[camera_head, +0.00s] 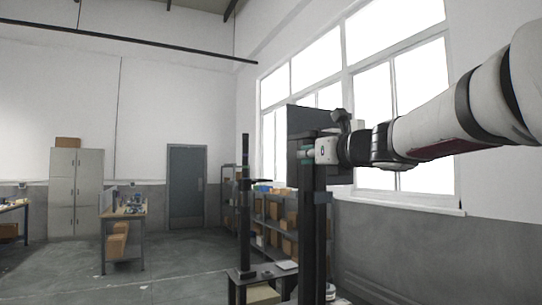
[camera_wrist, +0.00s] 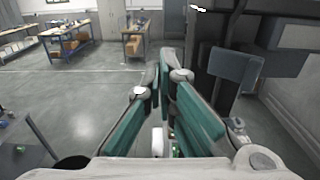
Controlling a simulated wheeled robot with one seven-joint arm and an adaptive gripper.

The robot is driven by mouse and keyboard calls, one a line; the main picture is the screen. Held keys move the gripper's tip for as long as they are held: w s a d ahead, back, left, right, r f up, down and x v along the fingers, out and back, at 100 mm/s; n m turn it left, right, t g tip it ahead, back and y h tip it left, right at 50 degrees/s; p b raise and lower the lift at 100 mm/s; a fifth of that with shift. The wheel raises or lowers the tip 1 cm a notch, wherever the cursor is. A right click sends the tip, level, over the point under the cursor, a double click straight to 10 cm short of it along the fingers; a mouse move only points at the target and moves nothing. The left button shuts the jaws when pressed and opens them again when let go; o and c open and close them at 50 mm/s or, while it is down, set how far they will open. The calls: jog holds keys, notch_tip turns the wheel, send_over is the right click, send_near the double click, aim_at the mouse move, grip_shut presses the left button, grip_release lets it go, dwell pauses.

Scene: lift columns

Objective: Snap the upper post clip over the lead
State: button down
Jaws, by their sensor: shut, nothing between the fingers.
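My gripper (camera_wrist: 167,72) has teal finger pads, and its fingertips lie close together with nothing between them. In the wrist view a dark post (camera_wrist: 203,75) stands just right of the fingertips, with a flat grey-blue plate (camera_wrist: 235,66) on it. I cannot tell whether the fingers touch the post. In the head view the gripper end of my arm (camera_head: 307,154) is beside the upper part of the dark post (camera_head: 312,215), partly hidden by it. I cannot clearly make out the upper clip or the lead. A small bright piece (camera_wrist: 198,9) shows at the top of the wrist view.
A thinner dark post (camera_head: 245,205) stands left of the near one, by a low dark table (camera_head: 265,275). Shelves with boxes (camera_head: 275,225) are behind, under the windows. A workbench (camera_head: 124,213) and grey cabinet (camera_head: 76,190) stand far left. Open floor (camera_head: 175,260) lies between.

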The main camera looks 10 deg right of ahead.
jog(key=shift+v, duration=1.95)
jog(key=shift+d, duration=0.1)
jog(key=w+d+p, duration=0.1)
jog(key=w+d, duration=0.1)
jog(key=d, duration=0.5)
jog(key=shift+w+d, duration=0.35)
jog(key=shift+d, duration=0.05)
jog(key=shift+w+a, duration=0.15)
jog(key=shift+w, duration=0.25)
jog(key=shift+w+a, duration=0.15)
jog(key=shift+w, duration=0.45)
jog(key=p+v, duration=0.1)
jog(key=v, duration=0.6)
dwell(0.5)
